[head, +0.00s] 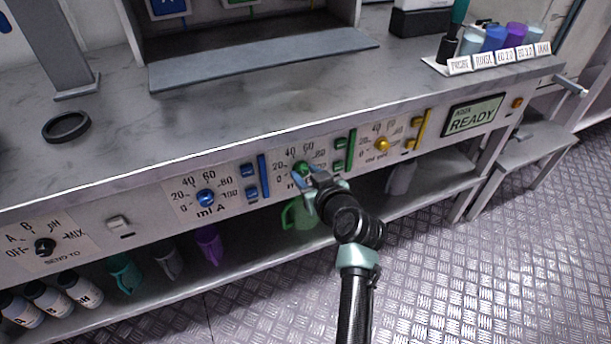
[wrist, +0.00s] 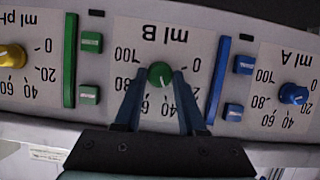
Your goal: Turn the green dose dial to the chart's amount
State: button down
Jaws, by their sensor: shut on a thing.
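The green dial (wrist: 160,74) sits on the panel marked "ml B", with a scale of 0 to 100 around it. In the wrist view, which is upside down to the lettering, its pale pointer mark seems to face the 40 to 60 side; the exact value is hard to read. My gripper (wrist: 159,80) is shut on the dial, one blue finger on each side. In the head view the green dial (head: 302,167) is partly covered by my gripper (head: 309,177). Blue and green edged cards (head: 170,7) show at the top, their writing unreadable.
A blue dial (head: 206,198) is left of the green one, a yellow dial (head: 382,144) right. Green buttons (head: 340,143) and a green bar (head: 351,149) stand close by. A display (head: 473,116) reads READY. A green jug (head: 298,214) is below.

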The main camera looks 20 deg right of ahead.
jog(key=m+y, duration=0.1)
jog(key=m+y+b, duration=0.1)
jog(key=m, duration=0.1)
jog(key=shift+d+f, duration=0.15)
jog(key=shift+d, duration=0.05)
jog(key=m+y+b, duration=0.2)
jog(key=m, duration=0.1)
jog(key=shift+d+f, duration=0.1)
jog(key=shift+d, duration=0.05)
jog(key=m+y+b, duration=0.1)
jog(key=m, duration=0.1)
jog(key=m+t+y+b, duration=0.1)
jog(key=m, duration=0.1)
jog(key=shift+f+t+b, duration=0.15)
jog(key=shift+t+b, duration=0.15)
jog(key=shift+b, duration=0.1)
jog(key=shift+m+t+y+b, duration=0.5)
jog(key=shift+m+y+b, duration=0.15)
jog(key=shift+m, duration=1.15)
jog(key=c, duration=0.5)
grip_release()
jog(key=shift+d, duration=0.1)
